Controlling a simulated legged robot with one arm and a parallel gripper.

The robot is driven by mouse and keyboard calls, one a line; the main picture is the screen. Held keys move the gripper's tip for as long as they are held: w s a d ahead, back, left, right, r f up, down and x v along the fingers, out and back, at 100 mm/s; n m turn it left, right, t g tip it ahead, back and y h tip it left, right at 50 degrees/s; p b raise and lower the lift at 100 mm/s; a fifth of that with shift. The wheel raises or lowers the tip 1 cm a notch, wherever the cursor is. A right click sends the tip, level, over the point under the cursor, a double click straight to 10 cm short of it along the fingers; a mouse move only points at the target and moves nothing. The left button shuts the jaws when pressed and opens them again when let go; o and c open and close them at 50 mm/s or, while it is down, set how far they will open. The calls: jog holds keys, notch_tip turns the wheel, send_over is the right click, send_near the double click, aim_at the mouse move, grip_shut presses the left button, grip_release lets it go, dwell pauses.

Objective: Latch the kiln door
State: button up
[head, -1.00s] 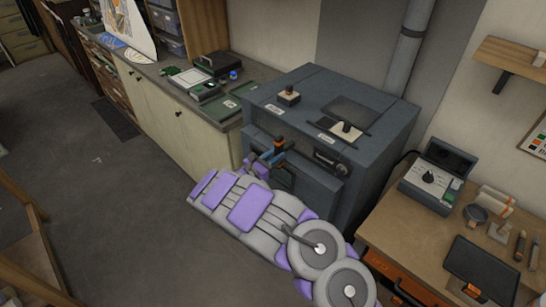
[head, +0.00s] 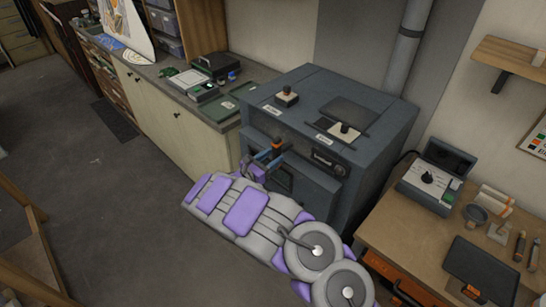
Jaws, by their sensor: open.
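The dark grey kiln (head: 360,165) stands in the middle of the head view. Its front door (head: 312,182) looks shut, though my arm hides its lower part. A latch handle with an orange part (head: 277,147) sits at the upper left of the door front. My gripper (head: 266,158) is at this latch, in front of the door, with its jaws open. I cannot tell whether the jaws touch the handle or stand around it. My purple and grey arm reaches up from the lower right and covers the floor before the kiln.
A wooden bench (head: 400,232) with a control box (head: 428,185) and tools stands close on the right. A counter (head: 185,85) with trays runs along the left. Two knobs sit on the kiln top. The grey floor (head: 95,200) at left is clear.

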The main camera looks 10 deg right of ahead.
jog(key=v, duration=1.6)
jog(key=shift+p, duration=0.3)
jog(key=shift+s+a, duration=0.1)
jog(key=shift+a, duration=0.05)
jog(key=s+d+r+m+g+h+b, duration=0.1)
jog(key=s+d+r+m+g, duration=0.4)
jog(key=d, duration=0.5)
jog(key=s+d+r+m+g+h+b, duration=0.15)
jog(key=d+r+m+g, duration=0.25)
jog(key=d+r+m, duration=0.4)
jog(key=s+d+m+g+y, duration=0.2)
jog(key=s+d+g+y, duration=0.2)
jog(key=s+d, duration=0.4)
jog(key=s+m+g+y+b, duration=0.1)
jog(key=s+m+y+b, duration=0.4)
jog(key=s, duration=1.1)
jog(key=s+a+f+m+t+y, duration=0.1)
jog(key=s+a+f+m+y, duration=0.3)
jog(key=s+a+y, duration=0.4)
jog(key=s+a+m, duration=0.1)
jog(key=s+a, duration=0.2)
jog(key=shift+s+f+t, duration=0.2)
jog(key=shift+s+t, duration=0.1)
jog(key=shift+s, duration=0.05)
